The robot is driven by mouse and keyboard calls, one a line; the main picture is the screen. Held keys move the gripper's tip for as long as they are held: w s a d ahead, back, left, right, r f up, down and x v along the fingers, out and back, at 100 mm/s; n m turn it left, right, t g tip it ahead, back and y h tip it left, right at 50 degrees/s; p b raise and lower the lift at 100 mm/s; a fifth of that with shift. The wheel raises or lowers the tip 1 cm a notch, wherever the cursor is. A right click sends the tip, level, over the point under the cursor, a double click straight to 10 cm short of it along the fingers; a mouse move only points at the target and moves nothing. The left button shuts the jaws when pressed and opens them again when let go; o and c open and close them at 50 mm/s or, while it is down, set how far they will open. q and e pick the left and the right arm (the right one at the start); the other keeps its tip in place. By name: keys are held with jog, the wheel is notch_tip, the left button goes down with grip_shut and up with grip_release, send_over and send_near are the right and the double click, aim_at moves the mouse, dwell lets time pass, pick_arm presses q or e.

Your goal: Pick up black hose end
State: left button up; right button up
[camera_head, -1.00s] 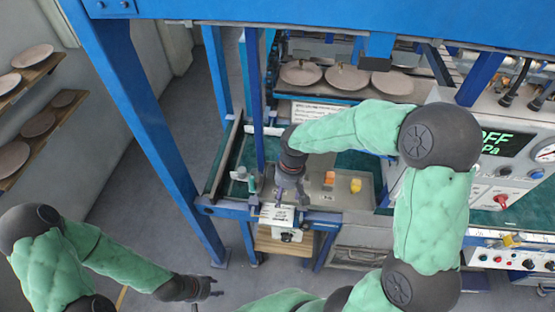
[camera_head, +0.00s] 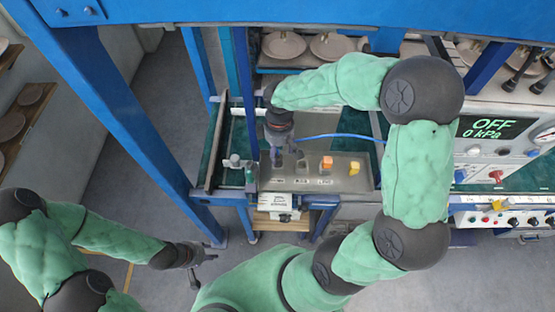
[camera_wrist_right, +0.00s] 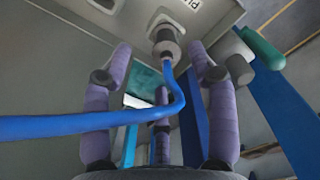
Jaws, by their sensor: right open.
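A blue hose (camera_wrist_right: 70,124) crosses the right wrist view from the left and bends up to a dark grey, blackish hose end (camera_wrist_right: 167,46) seated at a pale plate. My right gripper (camera_wrist_right: 160,68) is open, with its purple fingers on either side of the hose just below this end; contact cannot be told. In the head view my right gripper (camera_head: 277,158) is over the left part of the grey panel, and the blue hose (camera_head: 335,136) runs right from it. The hose end is hidden there. My left gripper (camera_head: 204,256) is low at left, away from the panel; its jaws are unclear.
A control box (camera_head: 500,155) reading OFF, 0 kPa is at right. Plates (camera_head: 284,45) lie behind.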

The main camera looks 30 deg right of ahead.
aim_at(278, 155)
jog(key=f, duration=0.4)
jog(key=shift+s+a+f, duration=0.1)
jog(key=shift+s+a, duration=0.2)
jog(key=shift+w+f, duration=0.1)
jog(key=shift+f, duration=0.35)
grip_shut()
